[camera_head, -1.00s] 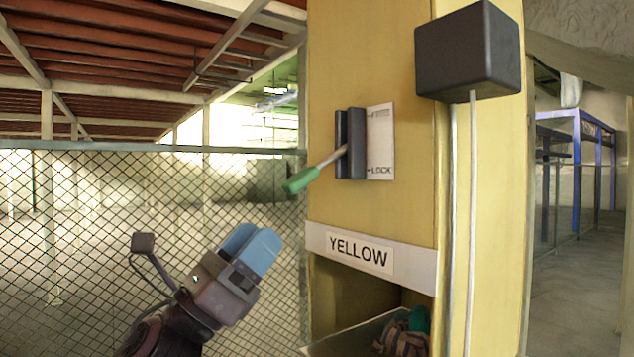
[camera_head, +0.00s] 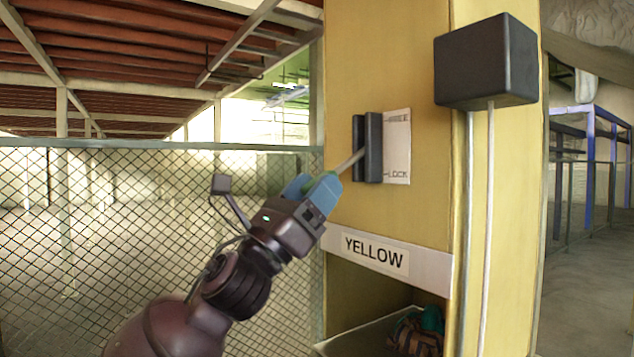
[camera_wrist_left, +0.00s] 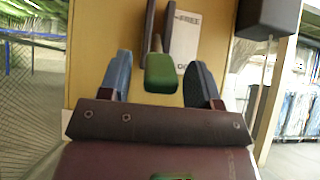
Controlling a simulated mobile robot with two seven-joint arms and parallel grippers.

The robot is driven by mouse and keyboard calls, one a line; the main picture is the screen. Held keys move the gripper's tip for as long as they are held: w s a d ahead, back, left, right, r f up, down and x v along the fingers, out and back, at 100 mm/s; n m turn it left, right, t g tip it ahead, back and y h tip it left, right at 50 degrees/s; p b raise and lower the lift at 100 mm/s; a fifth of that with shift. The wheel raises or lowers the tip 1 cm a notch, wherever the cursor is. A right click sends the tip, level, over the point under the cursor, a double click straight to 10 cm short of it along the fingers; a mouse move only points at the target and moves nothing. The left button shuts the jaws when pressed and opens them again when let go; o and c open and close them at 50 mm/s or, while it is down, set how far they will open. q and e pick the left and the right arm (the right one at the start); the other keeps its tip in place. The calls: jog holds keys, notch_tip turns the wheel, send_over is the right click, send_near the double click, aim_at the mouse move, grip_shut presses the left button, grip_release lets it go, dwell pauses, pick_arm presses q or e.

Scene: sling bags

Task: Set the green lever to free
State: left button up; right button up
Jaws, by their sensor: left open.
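The green lever is a metal rod with a green handle, coming out of a slot between two dark upright bars (camera_head: 373,147) on the yellow post. In the head view the rod (camera_head: 350,161) points down and left, and the handle is mostly hidden by my left gripper (camera_head: 313,188). In the left wrist view the green handle (camera_wrist_left: 161,74) sits between the open blue fingers of my left gripper (camera_wrist_left: 160,82), with a gap on both sides. A white label (camera_head: 397,146) beside the bars reads FREE at the top and LOCK at the bottom. The lever's inner end is nearer LOCK.
A YELLOW sign (camera_head: 375,252) is on the post below the lever, above an open bin (camera_head: 365,335) holding a bundled item (camera_head: 418,330). A black box (camera_head: 485,62) juts out at the upper right. A chain-link fence (camera_head: 110,220) stands at left.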

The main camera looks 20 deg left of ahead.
pick_arm(q)
jog(key=shift+w+d+r, duration=0.25)
jog(key=shift+w+r, duration=0.05)
jog(key=shift+r, duration=0.05)
grip_shut()
dwell(0.3)
